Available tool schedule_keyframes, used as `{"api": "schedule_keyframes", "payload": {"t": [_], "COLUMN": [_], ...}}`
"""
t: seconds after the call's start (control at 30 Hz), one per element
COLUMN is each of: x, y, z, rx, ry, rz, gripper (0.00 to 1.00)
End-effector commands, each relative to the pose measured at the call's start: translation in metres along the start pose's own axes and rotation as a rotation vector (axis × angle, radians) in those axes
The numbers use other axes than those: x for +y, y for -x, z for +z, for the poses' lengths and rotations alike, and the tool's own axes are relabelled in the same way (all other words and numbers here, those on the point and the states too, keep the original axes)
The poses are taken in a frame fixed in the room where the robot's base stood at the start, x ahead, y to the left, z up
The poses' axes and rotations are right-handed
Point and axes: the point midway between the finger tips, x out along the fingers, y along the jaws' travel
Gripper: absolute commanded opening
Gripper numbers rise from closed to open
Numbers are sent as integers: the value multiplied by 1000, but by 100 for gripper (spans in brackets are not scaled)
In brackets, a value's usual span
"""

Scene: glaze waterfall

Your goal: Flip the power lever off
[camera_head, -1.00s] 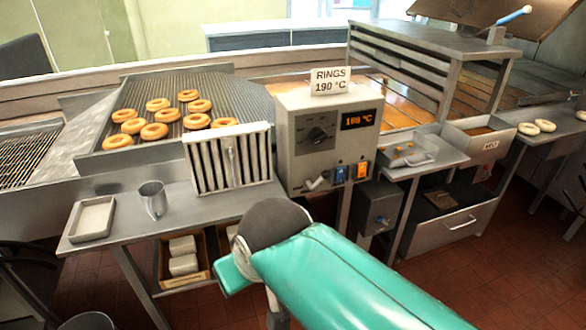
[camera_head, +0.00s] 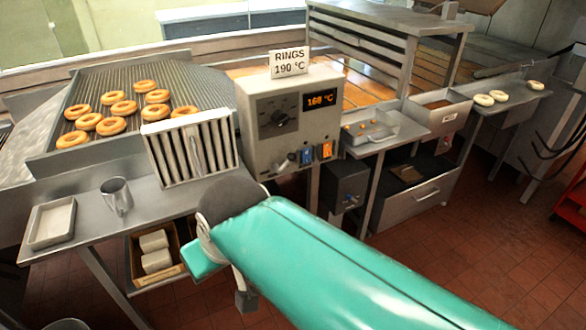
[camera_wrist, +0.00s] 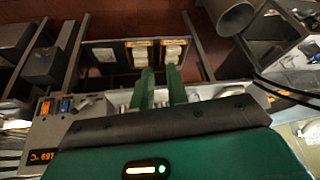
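The grey control box (camera_head: 258,140) stands at mid-picture in the head view, with a dial, a lit orange display, and a card reading "RINGS 190 °C" on top. In the wrist view the box (camera_wrist: 45,130) is upside down at the left. My gripper (camera_wrist: 161,72) shows there as two green fingers, apart and empty, away from the box. The head view does not show the fingertips clearly; my green arm fills the lower middle.
A slatted metal panel (camera_head: 190,148) leans left of the box, near a metal cup (camera_head: 117,195) and a tray (camera_head: 52,222). Rings lie on the ridged fryer top (camera_head: 155,72). A crate of white blocks (camera_head: 170,268) sits below. Open tiled floor (camera_head: 480,235) lies right.

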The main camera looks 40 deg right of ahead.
Motion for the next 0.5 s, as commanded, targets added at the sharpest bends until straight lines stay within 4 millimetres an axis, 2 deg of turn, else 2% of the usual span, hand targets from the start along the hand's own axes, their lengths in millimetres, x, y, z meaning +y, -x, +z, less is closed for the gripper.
{"api": "schedule_keyframes", "payload": {"t": [0.03, 0.07, 0.5], "x": [1, 1, 3], "y": [-6, -10, -70], "z": [-1, -1, -14], "rx": [-35, -55, -394], "ry": [-26, -43, -379], "rz": [-8, -16, -246], "gripper": [5, 0, 0]}}
